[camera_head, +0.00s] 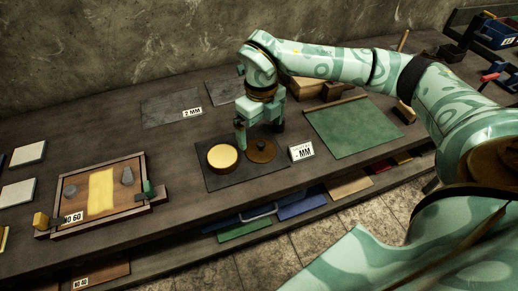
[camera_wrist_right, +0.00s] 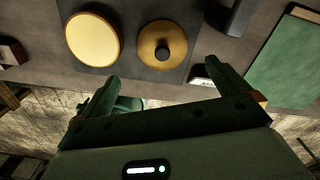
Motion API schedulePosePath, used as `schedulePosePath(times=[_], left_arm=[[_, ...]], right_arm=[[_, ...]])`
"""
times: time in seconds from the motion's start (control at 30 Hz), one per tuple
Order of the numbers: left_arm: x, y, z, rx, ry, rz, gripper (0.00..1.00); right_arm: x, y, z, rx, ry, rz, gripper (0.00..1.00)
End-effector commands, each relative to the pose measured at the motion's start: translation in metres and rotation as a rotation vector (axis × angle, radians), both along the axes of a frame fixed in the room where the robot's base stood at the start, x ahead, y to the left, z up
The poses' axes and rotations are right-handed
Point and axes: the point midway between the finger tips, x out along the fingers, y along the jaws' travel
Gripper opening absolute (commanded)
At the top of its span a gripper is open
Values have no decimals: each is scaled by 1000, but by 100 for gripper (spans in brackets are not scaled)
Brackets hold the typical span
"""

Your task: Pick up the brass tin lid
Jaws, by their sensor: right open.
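The brass tin lid (camera_head: 261,152) is a brownish-gold disc with a dark knob in its centre. It lies flat on a dark mat (camera_head: 240,179). In the right wrist view the lid (camera_wrist_right: 148,41) and its knob show just beyond the fingertips. My right gripper (camera_head: 259,132) is open and points down above the lid; its fingers (camera_wrist_right: 158,72) are apart with nothing between them. No contact with the lid is visible. My left gripper is not in view.
A pale yellow round tin (camera_head: 222,157) sits left of the lid, close beside it. A white label card (camera_head: 301,151) stands to the right. A green mat (camera_head: 352,128) lies further right. A wooden frame (camera_head: 100,197) with a yellow strip is at the left.

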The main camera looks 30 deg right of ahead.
Motion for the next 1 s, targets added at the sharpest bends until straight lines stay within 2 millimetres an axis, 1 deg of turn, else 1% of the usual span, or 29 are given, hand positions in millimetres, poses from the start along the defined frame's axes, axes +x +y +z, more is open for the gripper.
schedulePosePath(times=[0.03,0.27,0.53,0.6,0.77,0.8,0.87,0.9,0.93,1.0], left_arm=[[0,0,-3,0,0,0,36],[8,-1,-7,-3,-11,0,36],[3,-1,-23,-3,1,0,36],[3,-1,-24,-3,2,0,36],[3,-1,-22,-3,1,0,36],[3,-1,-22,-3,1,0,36],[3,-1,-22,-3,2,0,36],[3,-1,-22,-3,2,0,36],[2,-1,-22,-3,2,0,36],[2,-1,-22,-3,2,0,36]], right_arm=[[0,0,-9,1,3,0,100],[1,-1,-23,1,0,0,100],[6,-4,-66,1,3,0,100],[6,-4,-70,0,1,0,100],[6,-4,-68,0,-2,0,100],[6,-4,-68,0,-2,0,94],[6,-4,-68,0,-1,0,78],[6,-4,-68,0,-1,0,67],[6,-4,-68,0,-1,0,58],[6,-4,-68,0,-1,0,56]])
